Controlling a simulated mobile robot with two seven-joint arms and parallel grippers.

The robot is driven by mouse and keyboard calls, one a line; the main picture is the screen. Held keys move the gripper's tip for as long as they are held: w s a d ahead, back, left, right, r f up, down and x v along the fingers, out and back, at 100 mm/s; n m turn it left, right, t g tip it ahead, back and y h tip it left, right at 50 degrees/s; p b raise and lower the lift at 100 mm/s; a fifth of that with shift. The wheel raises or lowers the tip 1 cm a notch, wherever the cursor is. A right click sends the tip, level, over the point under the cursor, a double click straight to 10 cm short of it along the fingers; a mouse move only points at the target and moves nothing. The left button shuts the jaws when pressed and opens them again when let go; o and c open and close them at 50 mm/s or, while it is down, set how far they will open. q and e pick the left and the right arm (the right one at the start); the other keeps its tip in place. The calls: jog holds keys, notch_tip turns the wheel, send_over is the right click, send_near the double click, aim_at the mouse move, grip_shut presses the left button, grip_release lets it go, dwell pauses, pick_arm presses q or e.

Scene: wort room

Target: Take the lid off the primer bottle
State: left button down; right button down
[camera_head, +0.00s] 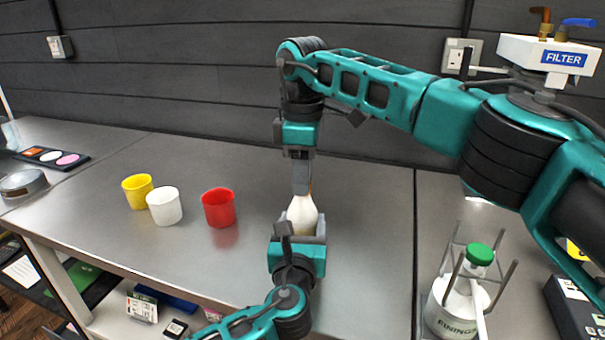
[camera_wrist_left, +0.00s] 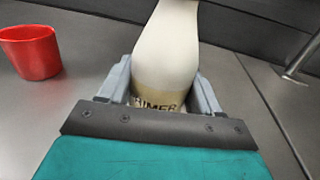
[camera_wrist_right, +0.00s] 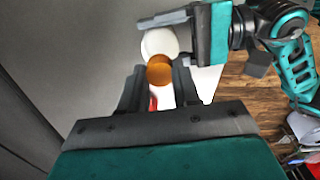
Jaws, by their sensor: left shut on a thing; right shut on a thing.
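The primer bottle (camera_head: 302,214) is white and stands upright on the bench. My left gripper (camera_head: 305,232) is shut around its lower body; in the left wrist view the bottle (camera_wrist_left: 168,45) shows part of its label between the fingers. My right gripper (camera_head: 301,188) comes down from above at the bottle's top. In the right wrist view the orange-brown lid (camera_wrist_right: 159,70) is between my right fingertips, shut on it, with the white bottle (camera_wrist_right: 160,42) behind it. In the head view the fingers mostly hide the lid. I cannot tell whether it is still seated.
Yellow (camera_head: 137,190), white (camera_head: 164,206) and red (camera_head: 218,207) cups stand left of the bottle. At right, a finings bottle (camera_head: 447,314) with a green cap stands in a rack. A filter unit (camera_head: 545,55) is at upper right. The bench between red cup and bottle is clear.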

jog(key=n, duration=0.7)
jog(key=shift+n, duration=0.3)
jog(key=n, duration=0.3)
jog(key=shift+n, duration=0.4)
jog(key=n, duration=0.3)
jog(key=shift+n, duration=0.3)
jog(key=n, duration=0.3)
jog(key=shift+n, duration=0.4)
jog(key=n, duration=0.3)
jog(key=shift+n, duration=0.4)
jog(key=n, duration=1.6)
jog(key=shift+r+n, duration=0.1)
jog(key=shift+n, duration=0.2)
jog(key=n, duration=0.5)
jog(key=shift+n, duration=0.3)
jog(key=n, duration=0.7)
